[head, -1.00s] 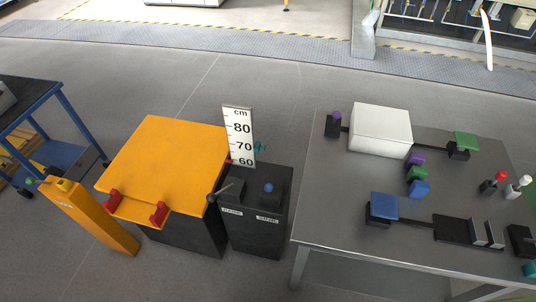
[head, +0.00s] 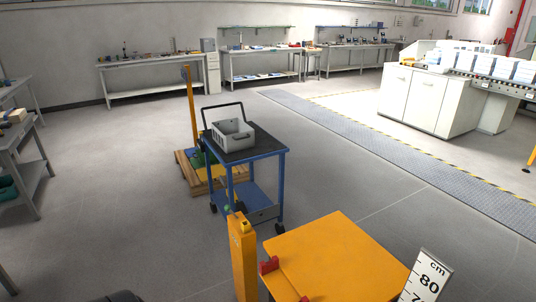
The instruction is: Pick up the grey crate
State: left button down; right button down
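The grey crate (head: 246,141) sits on the dark top of a blue trolley (head: 268,147), left of the middle in the head view. It is an open box with slotted walls and a dark handle opening on its side. It stands upright, some way off beyond the yellow-topped lift table. What lies inside it is too small to tell. Neither of my grippers shows in the head view.
The yellow-topped table (head: 335,262) and a yellow post (head: 243,258) stand between me and the trolley. A wooden pallet (head: 193,183) with a yellow upright lies behind the trolley. A measuring board (head: 427,277) stands at the lower right.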

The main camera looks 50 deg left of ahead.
aim_at(233, 135)
jog(key=u, duration=2.8)
jog(key=i+j, duration=0.1)
jog(key=i, duration=0.6)
jog(key=i+j, duration=0.15)
jog(key=i, duration=0.55)
jog(key=i+z, duration=0.3)
jog(key=i, duration=1.55)
jog(key=i+z, duration=0.1)
jog(key=i, duration=0.8)
jog(key=i+j, duration=0.1)
jog(key=i, duration=2.65)
jog(key=i+u, duration=0.1)
jog(key=i, duration=1.75)
